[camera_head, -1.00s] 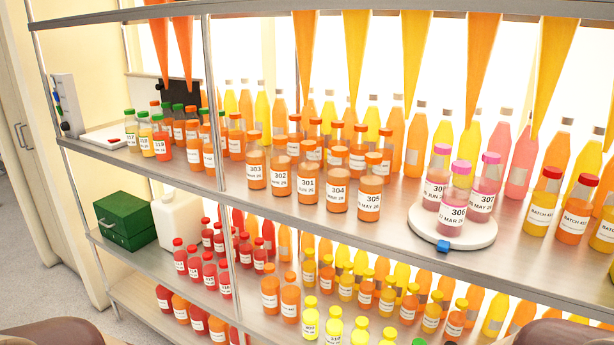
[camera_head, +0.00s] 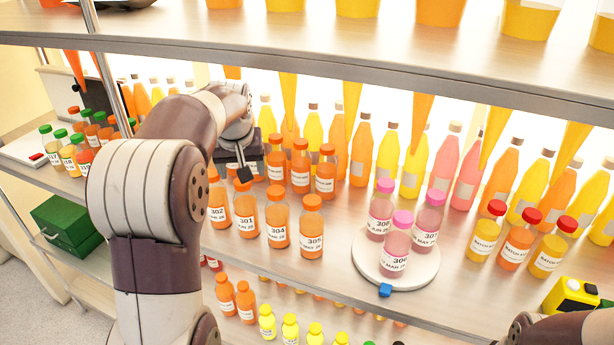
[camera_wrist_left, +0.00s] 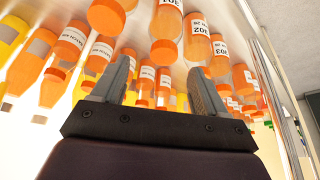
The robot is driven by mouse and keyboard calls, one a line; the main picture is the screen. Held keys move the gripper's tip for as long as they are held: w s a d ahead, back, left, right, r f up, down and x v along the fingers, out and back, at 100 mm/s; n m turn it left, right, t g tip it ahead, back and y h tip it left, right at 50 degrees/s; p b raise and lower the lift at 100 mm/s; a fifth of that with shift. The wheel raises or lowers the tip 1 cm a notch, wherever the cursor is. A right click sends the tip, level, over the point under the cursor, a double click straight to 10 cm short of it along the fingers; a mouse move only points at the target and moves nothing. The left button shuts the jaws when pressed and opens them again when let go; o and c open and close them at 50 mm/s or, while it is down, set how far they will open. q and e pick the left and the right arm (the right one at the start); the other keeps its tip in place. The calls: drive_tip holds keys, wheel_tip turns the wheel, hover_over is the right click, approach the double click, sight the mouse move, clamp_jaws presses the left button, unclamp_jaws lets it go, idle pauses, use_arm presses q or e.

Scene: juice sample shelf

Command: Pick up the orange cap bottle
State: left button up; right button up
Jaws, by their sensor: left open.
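Several orange bottles with orange caps stand on the middle shelf. In the head view the front row reads 302 (camera_head: 219,212), 301 (camera_head: 246,217), 304 (camera_head: 278,224) and 305 (camera_head: 311,230). My left gripper (camera_head: 242,170) reaches over this group from the left, near the caps of 302 and 301, and hides some bottles behind. In the left wrist view, which looks upside down, the left gripper (camera_wrist_left: 161,70) is open. Bottle 302 (camera_wrist_left: 198,38) and another labelled bottle (camera_wrist_left: 166,25) hang in view near its fingertips. Nothing is clearly held. My right gripper is out of view.
A white round stand (camera_head: 396,277) with pink-capped bottles is to the right. Red-capped bottles (camera_head: 518,240) stand farther right, near a yellow and black object (camera_head: 572,297). Green-capped bottles (camera_head: 70,157) stand left. The upper shelf (camera_head: 330,55) overhangs the group. Tall bottles line the back.

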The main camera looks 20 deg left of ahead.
sight(246, 201)
use_arm(q)
drive_tip(key=shift+w+d+f+g, duration=0.2)
drive_tip(key=shift+d+f+g, duration=0.05)
drive_tip(key=shift+f+g, duration=0.1)
drive_tip(key=f+p, duration=0.1)
drive_tip(key=s+a+f, duration=0.1)
drive_tip(key=f+p, duration=0.1)
drive_tip(key=shift+s+a+f+p, duration=0.25)
drive_tip(key=shift+a+f+p, duration=0.05)
drive_tip(key=shift+f+p, duration=0.1)
drive_tip(key=p+x, duration=0.1)
drive_tip(key=x, duration=0.1)
drive_tip(key=p+x, duration=0.1)
drive_tip(key=x, duration=0.2)
drive_tip(key=w+d+p+x, duration=0.1)
drive_tip(key=p+x, duration=0.1)
drive_tip(key=shift+w, duration=0.15)
drive_tip(key=shift+a+f, duration=0.1)
drive_tip(key=shift+f, duration=0.1)
drive_tip(key=shift+s+a, duration=0.1)
drive_tip(key=shift+s, duration=0.3)
drive_tip(key=shift+c, duration=0.3)
drive_tip(key=shift+w, duration=0.1)
drive_tip(key=c, duration=0.9)
drive_tip(key=shift+w, duration=0.1)
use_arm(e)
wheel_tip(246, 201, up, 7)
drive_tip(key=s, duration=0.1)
